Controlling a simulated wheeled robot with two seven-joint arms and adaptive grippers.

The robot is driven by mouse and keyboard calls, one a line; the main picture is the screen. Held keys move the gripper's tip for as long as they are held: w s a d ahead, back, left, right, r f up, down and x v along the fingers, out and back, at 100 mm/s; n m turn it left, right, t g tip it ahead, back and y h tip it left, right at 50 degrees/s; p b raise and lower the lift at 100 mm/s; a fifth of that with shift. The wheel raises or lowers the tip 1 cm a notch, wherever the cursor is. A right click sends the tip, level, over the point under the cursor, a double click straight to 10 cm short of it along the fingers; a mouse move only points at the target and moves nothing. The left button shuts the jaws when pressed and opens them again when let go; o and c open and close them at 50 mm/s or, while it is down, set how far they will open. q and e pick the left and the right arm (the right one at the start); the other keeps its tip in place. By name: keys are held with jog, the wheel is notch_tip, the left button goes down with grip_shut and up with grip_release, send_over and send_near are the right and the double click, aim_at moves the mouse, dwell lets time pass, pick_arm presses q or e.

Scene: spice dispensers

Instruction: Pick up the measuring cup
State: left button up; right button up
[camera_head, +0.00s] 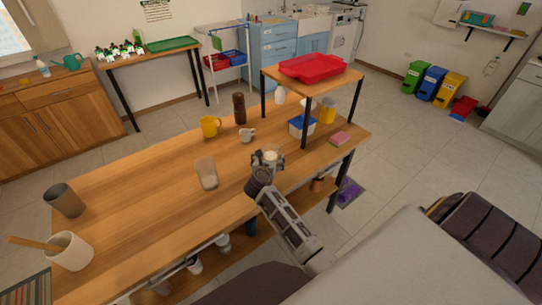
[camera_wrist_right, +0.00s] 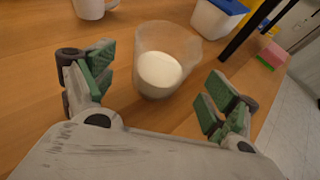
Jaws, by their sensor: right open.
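A clear cup with white contents (camera_wrist_right: 160,72), which looks like the measuring cup, stands upright on the wooden table. In the wrist view it sits between and slightly beyond my right gripper's (camera_wrist_right: 158,82) green-padded fingers. The fingers are apart, with a gap on both sides of the cup. In the head view my right gripper (camera_head: 267,160) is low over the table's right part, and its fingers partly hide the cup. A second translucent container with pale contents (camera_head: 207,173) stands to the left. My left gripper is out of view.
A white mug (camera_head: 247,135) stands behind the cup. A blue-and-white box (camera_head: 301,126) is at the back right, near a pink sponge (camera_head: 340,139) and a raised shelf with a red tray (camera_head: 312,67). The table's middle left is clear.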

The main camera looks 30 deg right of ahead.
jog(key=shift+w+d+f, duration=0.15)
jog(key=shift+w+d, duration=0.2)
jog(key=shift+x, duration=0.75)
jog(key=shift+w+d+f, duration=0.2)
jog(key=shift+w, duration=0.05)
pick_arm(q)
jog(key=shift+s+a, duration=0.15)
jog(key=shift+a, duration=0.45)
pick_arm(e)
jog(key=shift+c, duration=0.2)
jog(key=c, duration=0.7)
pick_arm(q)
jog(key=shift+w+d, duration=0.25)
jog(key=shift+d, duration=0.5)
pick_arm(e)
jog(key=c, duration=0.5)
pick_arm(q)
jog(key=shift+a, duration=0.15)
